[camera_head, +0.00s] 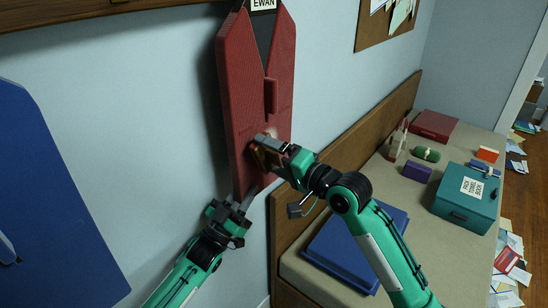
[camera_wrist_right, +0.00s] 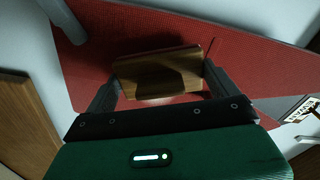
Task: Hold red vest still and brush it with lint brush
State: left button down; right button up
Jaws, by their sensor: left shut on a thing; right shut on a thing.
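The red vest (camera_head: 240,75) hangs flat on the wall under a tag reading EWAN. A pale patch shows on its lower front, just above my right gripper. My left gripper (camera_head: 238,200) is shut on the vest's bottom edge. My right gripper (camera_head: 266,152) is shut on the wooden lint brush (camera_head: 262,158) and holds it against or very close to the vest's lower front; contact cannot be told. In the right wrist view the brush (camera_wrist_right: 158,72) sits between the two fingers, with the red vest (camera_wrist_right: 260,62) behind it.
A blue vest-like panel (camera_head: 50,200) hangs at the left. On the bench (camera_head: 375,185) at the right are a blue box (camera_head: 350,245), a teal box (camera_head: 467,197), a red box (camera_head: 434,125) and small items. Papers (camera_head: 512,270) lie on the floor.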

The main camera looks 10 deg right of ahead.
aim_at(277, 136)
jog(key=shift+x, duration=0.8)
jog(key=shift+d, duration=0.1)
pick_arm(q)
jog(key=shift+s+d, duration=0.1)
pick_arm(e)
jog(key=shift+w+d, duration=1.25)
jog(key=shift+d, duration=0.25)
jog(key=shift+w+d, duration=1.25)
jog(key=shift+d, duration=0.3)
jog(key=shift+a, duration=0.1)
jog(key=shift+s+a, duration=1.35)
jog(key=shift+a, duration=0.15)
jog(key=shift+s+a+r, duration=0.1)
jog(key=shift+s+a, duration=0.45)
jog(key=shift+a, duration=0.3)
jog(key=shift+s+a, duration=0.6)
jog(key=shift+a, duration=0.2)
